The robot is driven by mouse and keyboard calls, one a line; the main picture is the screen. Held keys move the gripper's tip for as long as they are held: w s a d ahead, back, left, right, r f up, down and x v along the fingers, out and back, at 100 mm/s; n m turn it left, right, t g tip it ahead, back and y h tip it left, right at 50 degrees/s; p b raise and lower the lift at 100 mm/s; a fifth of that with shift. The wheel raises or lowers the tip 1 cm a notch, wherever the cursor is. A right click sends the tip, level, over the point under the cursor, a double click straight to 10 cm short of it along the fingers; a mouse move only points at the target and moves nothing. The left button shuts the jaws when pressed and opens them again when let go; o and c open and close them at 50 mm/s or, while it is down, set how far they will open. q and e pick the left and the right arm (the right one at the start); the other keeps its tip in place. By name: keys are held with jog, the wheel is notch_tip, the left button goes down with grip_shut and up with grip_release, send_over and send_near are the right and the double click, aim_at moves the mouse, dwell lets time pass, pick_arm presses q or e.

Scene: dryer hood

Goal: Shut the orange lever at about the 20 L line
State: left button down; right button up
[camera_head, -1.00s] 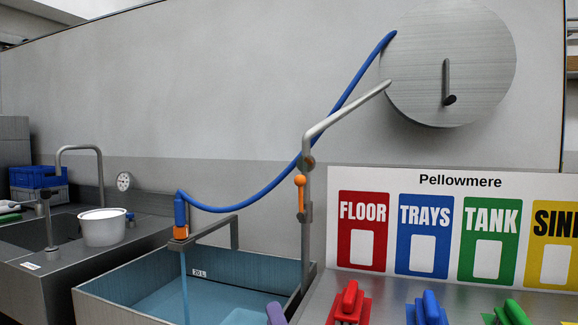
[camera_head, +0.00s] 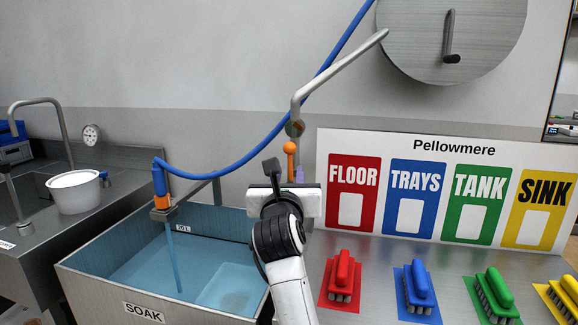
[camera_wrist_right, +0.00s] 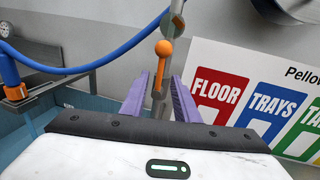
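The orange lever (camera_head: 289,148) stands upright on the grey standpipe (camera_head: 296,115), ball end up; it also shows in the right wrist view (camera_wrist_right: 163,49). My right gripper (camera_head: 284,172) is raised in front of the pipe, just below the lever's ball. In the right wrist view its purple fingers (camera_wrist_right: 160,77) are apart, with the lever seen between them; contact cannot be told. A stream runs from the blue hose's nozzle (camera_head: 161,182) into the soak tank (camera_head: 110,292). The water surface (camera_head: 150,265) lies a little below the 20 L label (camera_head: 183,229). My left gripper is out of view.
A sign board (camera_head: 450,152) stands right of the lever. Red (camera_head: 343,275), blue (camera_head: 419,285) and green (camera_head: 492,295) brushes, and a partly seen yellow one, lie on the counter. A white bucket (camera_head: 75,193) stands left. The blue hose (camera_head: 235,160) droops behind the lever.

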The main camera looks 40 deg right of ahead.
aim_at(290, 166)
jog(key=shift+x, duration=1.95)
grip_shut()
